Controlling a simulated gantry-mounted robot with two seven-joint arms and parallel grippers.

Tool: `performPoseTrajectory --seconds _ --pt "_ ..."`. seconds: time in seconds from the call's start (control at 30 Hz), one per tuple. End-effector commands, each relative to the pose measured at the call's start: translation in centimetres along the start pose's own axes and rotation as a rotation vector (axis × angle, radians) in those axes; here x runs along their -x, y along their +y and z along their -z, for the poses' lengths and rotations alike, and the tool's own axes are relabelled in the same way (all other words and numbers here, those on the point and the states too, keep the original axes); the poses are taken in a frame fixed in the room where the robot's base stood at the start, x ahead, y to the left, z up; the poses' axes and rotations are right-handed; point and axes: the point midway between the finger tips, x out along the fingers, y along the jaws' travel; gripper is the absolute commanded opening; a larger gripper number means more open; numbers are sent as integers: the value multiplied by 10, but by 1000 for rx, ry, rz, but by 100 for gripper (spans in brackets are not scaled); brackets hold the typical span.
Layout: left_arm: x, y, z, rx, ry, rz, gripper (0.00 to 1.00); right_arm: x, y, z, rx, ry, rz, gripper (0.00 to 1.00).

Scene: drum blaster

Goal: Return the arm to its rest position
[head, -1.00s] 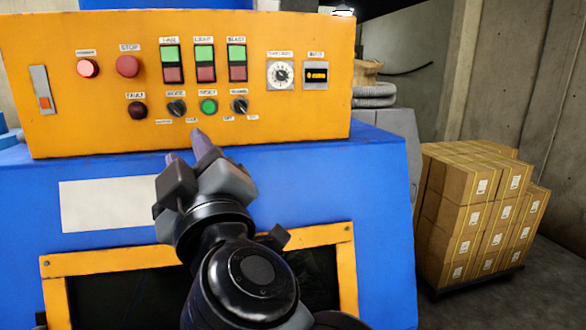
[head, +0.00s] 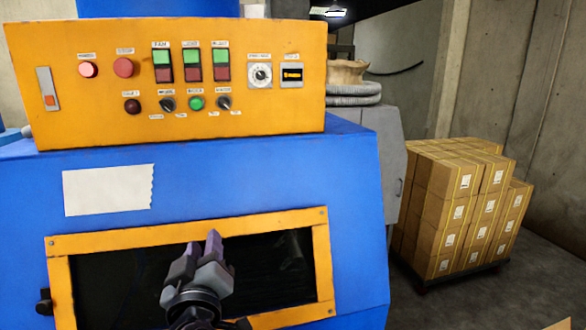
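My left gripper (head: 204,243) is in front of the dark window of the blue drum blaster cabinet (head: 352,230), low in the head view. Its two fingers point up and stand a little apart, with nothing seen between them. It is below the orange control panel (head: 100,30) and clear of its controls. My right gripper is not in view.
An orange frame (head: 322,262) surrounds the dark window (head: 110,290). A blank white paper (head: 108,190) is on the cabinet front. Stacked cardboard boxes (head: 465,210) stand on a dark pallet at the right. Open floor (head: 500,290) lies in front of them.

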Motion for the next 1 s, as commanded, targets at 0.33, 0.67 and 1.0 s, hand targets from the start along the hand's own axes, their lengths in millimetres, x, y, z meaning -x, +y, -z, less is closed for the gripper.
performPoseTrajectory --seconds 0.33,0.67,1.0 --pt "75 -149 -192 -256 -546 -28 35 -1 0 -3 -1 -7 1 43" --pt "228 -263 -289 -514 -1059 4 35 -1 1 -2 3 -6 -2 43" --pt "337 -314 -290 -694 -1370 45 35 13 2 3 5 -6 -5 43"
